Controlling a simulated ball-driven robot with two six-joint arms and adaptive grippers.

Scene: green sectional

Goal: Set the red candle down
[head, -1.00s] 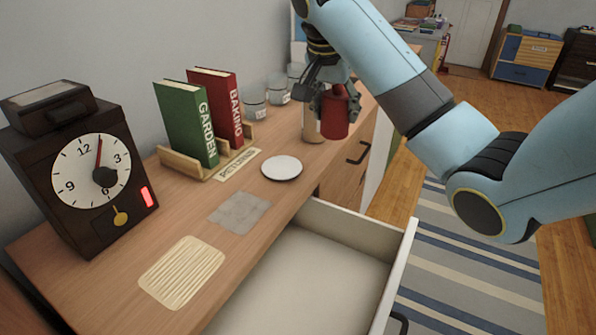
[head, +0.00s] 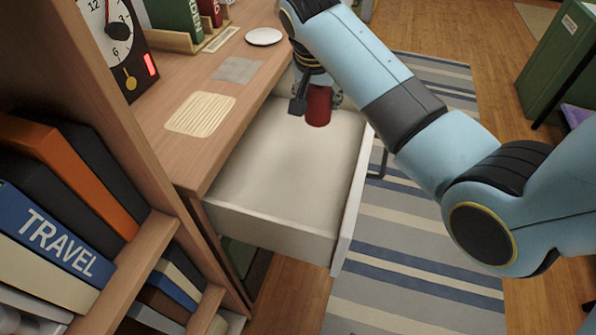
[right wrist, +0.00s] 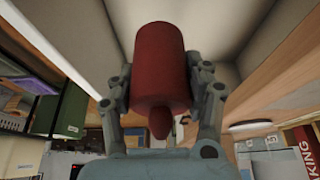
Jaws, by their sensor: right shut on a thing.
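The red candle (head: 319,106) is a short dark-red cylinder. My right gripper (head: 316,98) is shut on it, over or inside the far end of the open drawer (head: 285,175); I cannot tell whether the candle touches the drawer floor. In the right wrist view the candle (right wrist: 160,65) sits between the two fingers of the gripper (right wrist: 162,88), with the pale drawer interior beyond it. My left gripper is not in view.
The drawer is otherwise bare where I see it. On the wooden top are a slatted tan mat (head: 201,114), a grey cloth square (head: 238,69), a white plate (head: 264,37) and a clock (head: 112,35). A bookshelf (head: 125,255) stands at the near left.

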